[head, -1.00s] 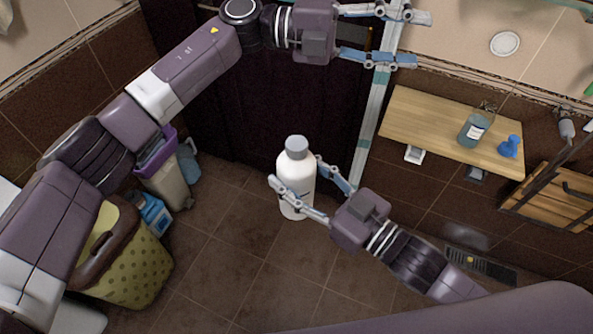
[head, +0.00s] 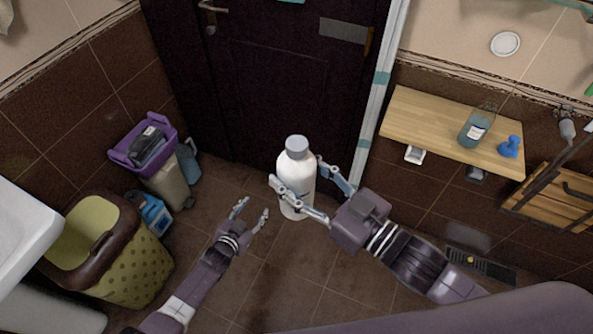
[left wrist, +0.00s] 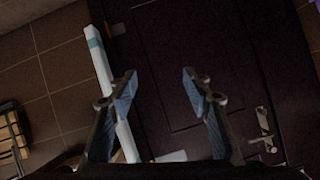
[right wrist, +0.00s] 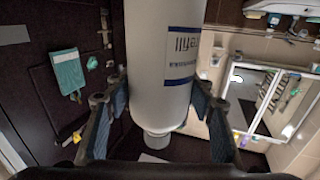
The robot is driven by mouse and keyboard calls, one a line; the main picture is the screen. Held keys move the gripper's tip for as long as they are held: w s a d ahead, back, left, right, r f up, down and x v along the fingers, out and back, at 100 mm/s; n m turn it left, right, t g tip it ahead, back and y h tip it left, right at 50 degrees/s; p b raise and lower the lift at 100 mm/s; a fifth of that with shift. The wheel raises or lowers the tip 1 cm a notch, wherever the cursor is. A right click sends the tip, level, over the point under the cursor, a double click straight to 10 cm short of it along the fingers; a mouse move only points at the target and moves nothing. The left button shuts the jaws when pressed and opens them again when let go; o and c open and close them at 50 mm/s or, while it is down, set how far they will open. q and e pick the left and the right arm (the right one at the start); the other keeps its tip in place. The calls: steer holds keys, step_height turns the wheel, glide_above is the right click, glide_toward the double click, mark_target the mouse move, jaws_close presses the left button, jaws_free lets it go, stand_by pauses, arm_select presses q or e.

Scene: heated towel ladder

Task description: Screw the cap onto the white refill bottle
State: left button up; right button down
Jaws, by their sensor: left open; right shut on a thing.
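The white refill bottle (head: 296,178) stands upright in my right gripper in the head view, with a grey cap (head: 297,144) on its top. I cannot tell how tightly the cap sits. My right gripper (head: 296,170) is shut on the bottle's body, one finger on each side. In the right wrist view the bottle (right wrist: 160,60) appears upside down between the fingers, its label partly in view and the cap (right wrist: 156,140) at the lower end. My left gripper (head: 251,208) is open and empty, left of the bottle and lower in the picture. The left wrist view shows its fingers (left wrist: 159,80) apart, with nothing between them.
A wooden shelf (head: 420,118) on the right holds a glass bottle (head: 477,127) and a blue object (head: 510,147). A yellow-green basket (head: 140,262) and a purple-rimmed bin (head: 125,158) stand at left. A dark door (head: 265,75) is behind. The tiled floor between is clear.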

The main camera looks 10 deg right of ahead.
arm_select(q)
steer(key=s+a+f+n+g+y, duration=0.25)
steer(key=s+a+f, duration=0.25)
steer(key=s+f, duration=0.55)
steer(key=s+a+f+n+g+y, duration=0.1)
steer(key=s+a+f+g, duration=0.2)
steer(key=s+a+f, duration=0.7)
steer(key=s+f+n+g+y, duration=0.1)
steer(key=s+f+g, duration=0.1)
steer(key=s, duration=1.3)
steer(key=s+a+f+n+g, duration=0.1)
steer(key=s+f+g, duration=0.1)
steer(key=s, duration=1.3)
steer(key=shift+a+g+y, duration=0.2)
steer(key=shift+g+y, duration=0.15)
steer(key=shift+g, duration=0.2)
steer(key=shift+n, duration=0.25)
